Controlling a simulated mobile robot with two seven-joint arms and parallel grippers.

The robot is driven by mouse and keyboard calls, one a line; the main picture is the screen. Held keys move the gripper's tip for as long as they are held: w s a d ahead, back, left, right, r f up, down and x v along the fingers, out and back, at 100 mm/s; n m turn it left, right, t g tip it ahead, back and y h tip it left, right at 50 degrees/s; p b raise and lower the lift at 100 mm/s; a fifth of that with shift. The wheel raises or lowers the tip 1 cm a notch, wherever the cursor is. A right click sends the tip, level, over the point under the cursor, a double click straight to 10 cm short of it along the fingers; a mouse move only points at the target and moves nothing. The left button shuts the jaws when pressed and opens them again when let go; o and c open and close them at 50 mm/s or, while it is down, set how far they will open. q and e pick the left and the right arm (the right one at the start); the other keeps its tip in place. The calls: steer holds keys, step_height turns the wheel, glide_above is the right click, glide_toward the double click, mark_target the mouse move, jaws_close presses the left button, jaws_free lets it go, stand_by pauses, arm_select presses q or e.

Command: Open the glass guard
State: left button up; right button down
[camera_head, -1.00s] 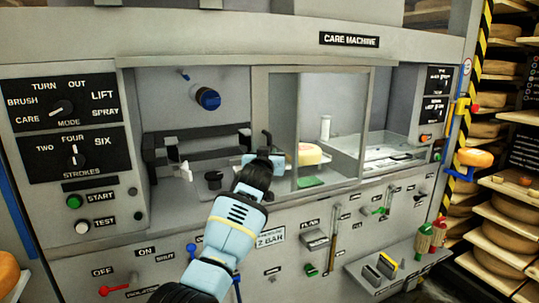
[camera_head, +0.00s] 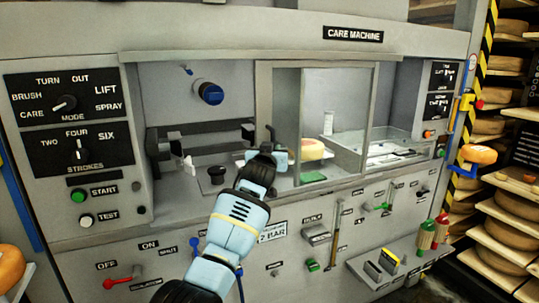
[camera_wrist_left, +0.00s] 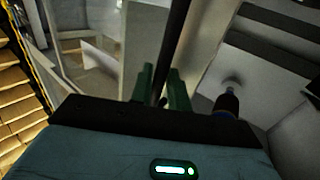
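The glass guard (camera_head: 299,122) is a grey-framed clear panel across the right part of the machine's opening. The left part of the opening is uncovered. A dark upright handle (camera_head: 270,133) stands at the guard's left edge. My left gripper (camera_head: 268,150) is at this handle, partly hidden by its own wrist. In the left wrist view, its two green fingers (camera_wrist_left: 162,88) stand close together with the dark handle bar (camera_wrist_left: 176,35) between them. They look closed on it, though the contact is dim. My right gripper is not in view.
Inside the machine are a blue-capped knob (camera_head: 209,93), a black knob (camera_head: 217,175) and a cheese wheel (camera_head: 311,149) behind the glass. Control panels (camera_head: 70,145) flank the opening. A ledge (camera_head: 395,262) with small items juts out below right. Cheese shelves (camera_head: 500,200) stand at right.

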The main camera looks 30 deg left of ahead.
arm_select(q)
steer(key=p+v, duration=0.1)
steer(key=v, duration=0.6)
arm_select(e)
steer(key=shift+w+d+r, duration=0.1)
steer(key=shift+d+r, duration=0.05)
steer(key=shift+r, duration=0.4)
arm_select(q)
steer(key=shift+s+r, duration=0.1)
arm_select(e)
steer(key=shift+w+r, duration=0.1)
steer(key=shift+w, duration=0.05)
